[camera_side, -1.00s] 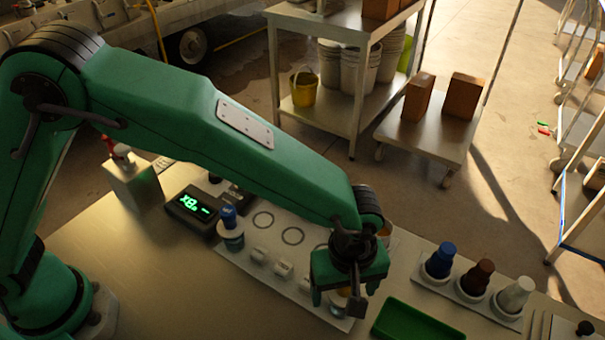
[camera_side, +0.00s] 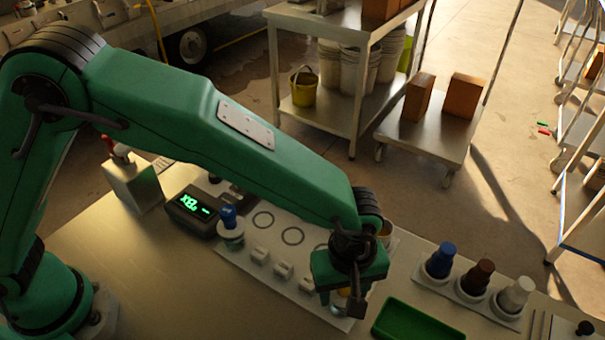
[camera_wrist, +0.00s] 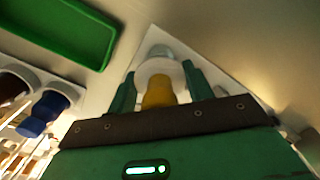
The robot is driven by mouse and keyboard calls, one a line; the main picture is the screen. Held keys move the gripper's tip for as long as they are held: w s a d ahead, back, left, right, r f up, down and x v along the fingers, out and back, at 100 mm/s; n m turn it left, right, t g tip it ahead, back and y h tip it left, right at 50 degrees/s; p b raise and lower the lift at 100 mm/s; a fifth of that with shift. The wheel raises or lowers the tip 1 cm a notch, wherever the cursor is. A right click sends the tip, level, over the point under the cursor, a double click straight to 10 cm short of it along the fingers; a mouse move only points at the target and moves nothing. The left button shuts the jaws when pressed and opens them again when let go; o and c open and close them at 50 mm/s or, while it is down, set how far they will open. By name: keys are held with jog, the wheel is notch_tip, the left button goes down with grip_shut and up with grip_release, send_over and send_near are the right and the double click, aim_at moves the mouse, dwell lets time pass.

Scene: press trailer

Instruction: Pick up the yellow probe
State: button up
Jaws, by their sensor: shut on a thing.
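The yellow probe (camera_wrist: 158,92) stands between the fingers of my gripper (camera_wrist: 160,88) in the wrist view. My gripper is shut on it. In the side view my gripper (camera_side: 341,298) points down at the near right end of the white rack plate (camera_side: 283,283), and its fingers hide most of the probe. A pale round part and a clear, glassy part show beyond the yellow in the wrist view. I cannot tell whether the probe is clear of the plate.
A green tray (camera_side: 418,322) lies just right of my gripper. Blue (camera_side: 440,261), brown (camera_side: 476,277) and white (camera_side: 513,296) bottles stand in a holder farther right. A blue-capped probe (camera_side: 230,226) and a lit display (camera_side: 192,209) are at left. The bench front is bare.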

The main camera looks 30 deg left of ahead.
jog(key=shift+r, duration=5.05)
jog(key=shift+w, duration=0.1)
jog(key=shift+w+d+f, duration=0.1)
jog(key=shift+w, duration=0.4)
jog(key=w+f, duration=0.3)
jog(key=w, duration=1.2)
jog(key=shift+a, duration=0.4)
jog(key=shift+w, duration=0.1)
jog(key=shift+f, duration=2.85)
